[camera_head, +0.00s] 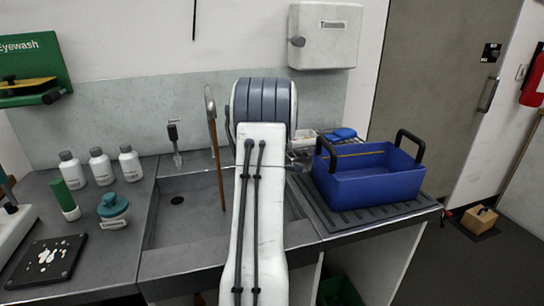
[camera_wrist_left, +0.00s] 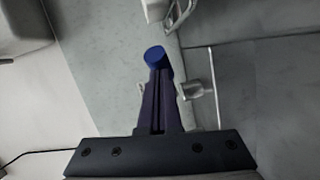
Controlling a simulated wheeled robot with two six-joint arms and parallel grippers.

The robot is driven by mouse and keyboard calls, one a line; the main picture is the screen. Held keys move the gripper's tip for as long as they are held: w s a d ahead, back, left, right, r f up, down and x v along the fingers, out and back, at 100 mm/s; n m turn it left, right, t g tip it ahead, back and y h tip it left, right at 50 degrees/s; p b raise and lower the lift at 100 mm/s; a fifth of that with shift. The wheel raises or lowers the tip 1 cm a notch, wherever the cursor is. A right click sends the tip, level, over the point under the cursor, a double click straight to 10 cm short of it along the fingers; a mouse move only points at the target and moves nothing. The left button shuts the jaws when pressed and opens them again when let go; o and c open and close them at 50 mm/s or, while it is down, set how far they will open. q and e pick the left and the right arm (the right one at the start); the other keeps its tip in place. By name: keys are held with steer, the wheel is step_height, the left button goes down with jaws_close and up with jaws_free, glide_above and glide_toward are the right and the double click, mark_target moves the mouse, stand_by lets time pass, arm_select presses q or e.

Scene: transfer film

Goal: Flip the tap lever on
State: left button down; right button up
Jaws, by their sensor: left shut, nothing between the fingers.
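In the left wrist view my left gripper (camera_wrist_left: 158,103) has its two dark fingers together, with nothing between them. A blue round-ended piece (camera_wrist_left: 155,57), possibly the tap lever, shows right at the fingertips; I cannot tell whether they touch. A grey metal fitting (camera_wrist_left: 195,90), likely part of the tap, sticks out just right of the fingers. In the head view my white arm rises over the sink and hides the gripper and most of the tap area. A small grey piece (camera_head: 297,167) shows at the arm's right edge. My right gripper is not in view.
The sink (camera_head: 176,228) lies left of and beneath my arm. A blue crate (camera_head: 372,186) stands on the drainer at right. A thin upright brown stick (camera_head: 218,165) stands close left of the arm. White bottles (camera_head: 101,166) line the left counter. A wall dispenser (camera_head: 325,38) hangs above.

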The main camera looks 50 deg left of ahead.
arm_select(q)
steer(key=shift+w+a+r+b, duration=0.1)
steer(key=shift+w+a+b, duration=0.1)
steer(key=shift+w+b, duration=0.8)
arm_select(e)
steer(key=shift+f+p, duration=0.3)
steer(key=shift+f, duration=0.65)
arm_select(q)
steer(key=shift+w+r, duration=0.1)
steer(key=shift+w, duration=0.35)
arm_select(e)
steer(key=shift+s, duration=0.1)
arm_select(q)
steer(key=shift+d, duration=0.1)
steer(key=w+d+b+v, duration=0.1)
steer(key=w+b+v, duration=0.1)
steer(key=v, duration=1)
steer(key=shift+d, duration=0.7)
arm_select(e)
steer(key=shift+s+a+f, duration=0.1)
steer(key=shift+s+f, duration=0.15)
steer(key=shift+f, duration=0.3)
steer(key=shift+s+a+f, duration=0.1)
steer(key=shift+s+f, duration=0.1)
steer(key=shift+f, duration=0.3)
arm_select(q)
steer(key=shift+s, duration=0.1)
